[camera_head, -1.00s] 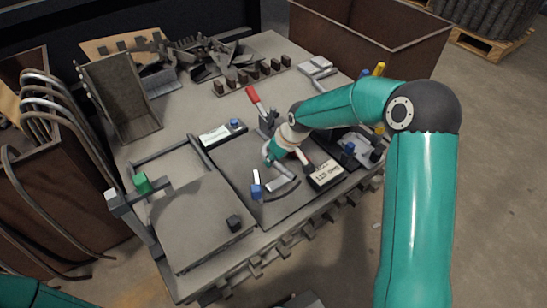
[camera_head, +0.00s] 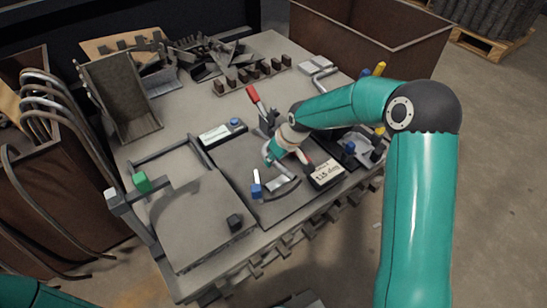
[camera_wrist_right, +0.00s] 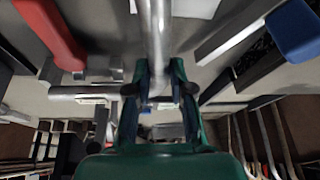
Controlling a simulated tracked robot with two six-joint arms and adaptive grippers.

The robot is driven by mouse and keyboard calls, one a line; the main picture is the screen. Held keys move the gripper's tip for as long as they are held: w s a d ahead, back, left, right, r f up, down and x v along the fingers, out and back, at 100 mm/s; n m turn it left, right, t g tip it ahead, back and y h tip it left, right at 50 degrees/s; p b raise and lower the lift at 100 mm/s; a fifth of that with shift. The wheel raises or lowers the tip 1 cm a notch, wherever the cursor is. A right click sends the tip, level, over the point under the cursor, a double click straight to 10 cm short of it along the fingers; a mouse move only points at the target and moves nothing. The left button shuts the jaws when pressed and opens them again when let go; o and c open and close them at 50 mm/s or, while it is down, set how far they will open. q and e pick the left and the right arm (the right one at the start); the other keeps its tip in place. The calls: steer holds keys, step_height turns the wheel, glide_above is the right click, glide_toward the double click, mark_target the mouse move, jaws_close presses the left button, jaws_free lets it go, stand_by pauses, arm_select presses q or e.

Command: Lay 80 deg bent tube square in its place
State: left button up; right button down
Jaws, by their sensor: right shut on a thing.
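The bent tube (camera_wrist_right: 157,35) is a bare grey metal pipe. In the right wrist view, one leg runs from the top edge down between the fingers, and another grey pipe length (camera_wrist_right: 80,92) reaches left at roughly a right angle. My right gripper (camera_wrist_right: 158,92) is shut on the tube near the bend, and the fingers hide part of it. In the head view the right gripper (camera_head: 271,157) is low over the dark fixture plate (camera_head: 232,168) on the table. I cannot tell whether the tube touches the plate. The left gripper is out of view.
A red-handled clamp (camera_head: 254,95) stands behind the gripper. A blue-knobbed stop (camera_head: 256,189), a curved grey piece (camera_head: 283,187) and a dark block with a degree label (camera_head: 325,174) lie close by. Bent pipes (camera_head: 60,120) hang at the left. The left table plate (camera_head: 195,225) is mostly clear.

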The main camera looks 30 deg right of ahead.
steer(key=shift+f+b, duration=0.9)
steer(key=shift+f, duration=0.4)
stand_by(0.4)
steer(key=c, duration=0.9)
jaws_free()
steer(key=shift+c, duration=0.2)
steer(key=v, duration=1.2)
